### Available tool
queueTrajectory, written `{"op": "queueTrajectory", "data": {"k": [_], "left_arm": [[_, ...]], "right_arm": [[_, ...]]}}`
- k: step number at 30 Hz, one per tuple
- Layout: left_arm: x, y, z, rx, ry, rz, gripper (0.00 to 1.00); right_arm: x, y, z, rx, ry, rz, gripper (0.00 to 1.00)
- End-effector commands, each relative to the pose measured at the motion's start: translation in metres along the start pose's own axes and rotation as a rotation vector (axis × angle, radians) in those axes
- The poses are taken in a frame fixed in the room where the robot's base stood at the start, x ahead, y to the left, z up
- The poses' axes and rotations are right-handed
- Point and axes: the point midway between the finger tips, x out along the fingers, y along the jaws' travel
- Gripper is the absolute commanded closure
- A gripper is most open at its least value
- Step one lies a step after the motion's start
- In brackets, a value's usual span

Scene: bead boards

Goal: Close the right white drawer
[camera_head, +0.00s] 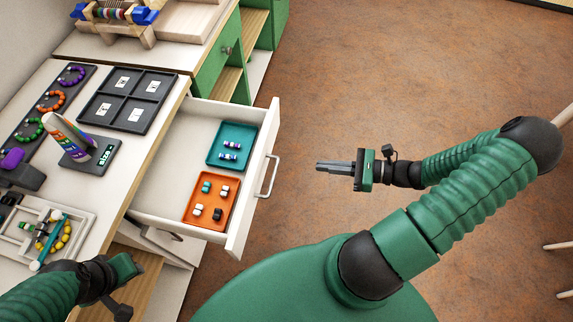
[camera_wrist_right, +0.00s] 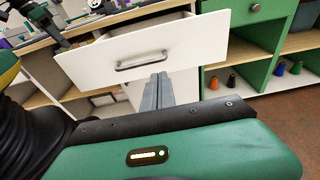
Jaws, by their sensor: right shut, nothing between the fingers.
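The white drawer (camera_head: 254,196) is pulled out from the counter in the head view. A teal tray (camera_head: 232,146) and an orange tray (camera_head: 210,200) with small beads lie inside it. Its front with a grey bar handle (camera_wrist_right: 141,60) faces my right gripper in the wrist view. My right gripper (camera_head: 320,166) is shut and empty, to the right of the handle (camera_head: 268,177) and apart from it in the head view. My left gripper (camera_head: 128,287) is at the lower left near the counter edge; its fingers are not clear.
The white counter (camera_head: 62,85) carries a dark compartment tray (camera_head: 127,100), bracelets on a dark board, a size stand and a bead frame. A green cabinet (camera_head: 222,52) with open shelves stands behind the drawer. The brown floor (camera_head: 400,70) right of the drawer is clear.

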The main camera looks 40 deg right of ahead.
Motion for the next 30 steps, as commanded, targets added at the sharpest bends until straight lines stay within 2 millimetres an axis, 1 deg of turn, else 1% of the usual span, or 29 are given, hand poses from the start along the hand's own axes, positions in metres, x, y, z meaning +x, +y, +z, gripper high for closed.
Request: {"op": "queueTrajectory", "data": {"k": [1,6,9,13,18,30], "left_arm": [[0.005,0.000,0.001,0.000,0.000,0.000,0.68],[0.013,0.000,0.003,0.000,0.000,0.000,0.68],[0.018,0.000,0.004,0.000,0.000,0.000,0.68],[0.024,0.000,0.006,0.000,-0.001,0.000,0.68],[0.026,0.000,0.006,0.000,-0.001,0.000,0.68],[0.025,0.000,0.006,0.000,-0.001,0.000,0.68]], "right_arm": [[0.012,0.001,-0.002,0.002,-0.003,0.004,1.00],[0.050,0.002,-0.003,0.000,-0.001,0.005,1.00],[0.071,0.002,-0.003,0.001,0.001,0.005,1.00],[0.092,0.002,-0.003,0.000,0.001,0.005,1.00],[0.104,0.001,-0.002,-0.001,0.004,0.003,1.00],[0.105,0.001,-0.001,-0.001,0.004,0.003,1.00]]}}
